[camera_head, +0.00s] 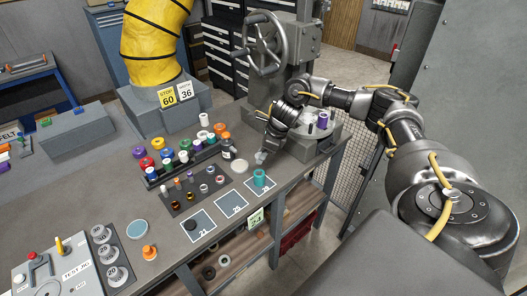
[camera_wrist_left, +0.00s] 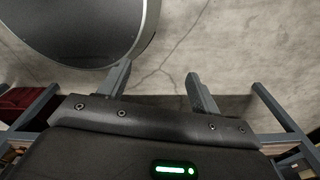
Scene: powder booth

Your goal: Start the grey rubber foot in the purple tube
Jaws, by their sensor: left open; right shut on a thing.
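My right gripper (camera_head: 262,154) points down over the bench, near its front edge and in front of the press. It is shut on a small grey piece, likely the grey rubber foot, mostly hidden between the fingers. A purple tube (camera_head: 322,120) stands upright on the round press table, right of and behind the gripper; part of the right arm is close to it. The gripper and the tube are well apart. My left gripper (camera_wrist_left: 162,84) shows only in the left wrist view, with its two fingers spread and nothing between them, above bare floor.
A teal cylinder (camera_head: 259,179) stands on a numbered mat just in front of the right gripper. A pale disc (camera_head: 240,166) lies left of it. A rack of coloured parts (camera_head: 180,160) stands further left. The press (camera_head: 280,45) with its handwheel rises behind.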

